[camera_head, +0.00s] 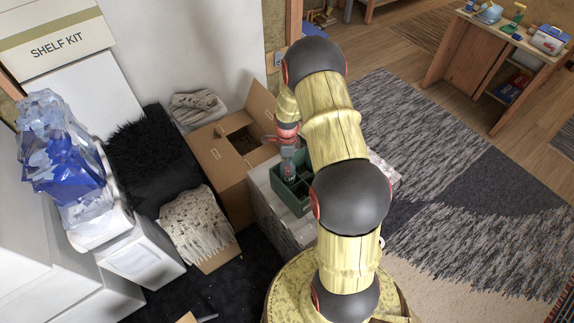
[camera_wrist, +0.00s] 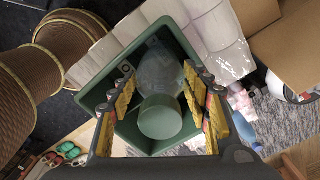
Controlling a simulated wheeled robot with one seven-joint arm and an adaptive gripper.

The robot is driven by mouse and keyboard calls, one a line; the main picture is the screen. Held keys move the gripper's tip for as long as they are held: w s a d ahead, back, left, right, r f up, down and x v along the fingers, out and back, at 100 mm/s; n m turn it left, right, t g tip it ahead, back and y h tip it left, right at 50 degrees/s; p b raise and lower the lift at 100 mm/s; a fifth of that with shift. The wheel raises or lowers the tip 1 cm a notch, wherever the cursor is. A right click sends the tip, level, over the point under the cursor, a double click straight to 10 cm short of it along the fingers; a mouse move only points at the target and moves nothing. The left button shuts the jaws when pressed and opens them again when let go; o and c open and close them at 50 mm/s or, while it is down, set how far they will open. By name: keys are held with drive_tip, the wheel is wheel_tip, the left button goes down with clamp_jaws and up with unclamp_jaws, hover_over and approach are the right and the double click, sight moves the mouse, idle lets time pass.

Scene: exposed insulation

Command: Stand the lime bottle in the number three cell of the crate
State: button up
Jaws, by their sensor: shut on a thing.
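The green crate (camera_head: 301,208) stands on a pale box, partly hidden behind my arm in the head view. In the wrist view the crate's rim (camera_wrist: 176,25) surrounds a pale see-through bottle (camera_wrist: 160,72) with a dull green cap (camera_wrist: 160,118). My gripper (camera_wrist: 158,88) is shut on this bottle, with its yellow-padded fingers on either side. The bottle's lower end is over or inside the crate; its exact depth is hidden. My gripper also shows in the head view (camera_head: 289,168), pointing down at the crate. I cannot read a cell number or see which cell lies below.
An open cardboard box (camera_head: 222,160) stands close left of the crate. A black furry box (camera_head: 155,150) and a cream knitted throw (camera_head: 197,222) lie further left. A wooden bench (camera_head: 475,60) with small items stands at the far right. Patterned rug (camera_head: 400,130) covers the floor between.

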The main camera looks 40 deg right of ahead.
drive_tip(key=shift+f+b, duration=0.35)
drive_tip(key=shift+f, duration=0.2)
drive_tip(key=o, duration=0.9)
drive_tip(key=shift+r, duration=0.2)
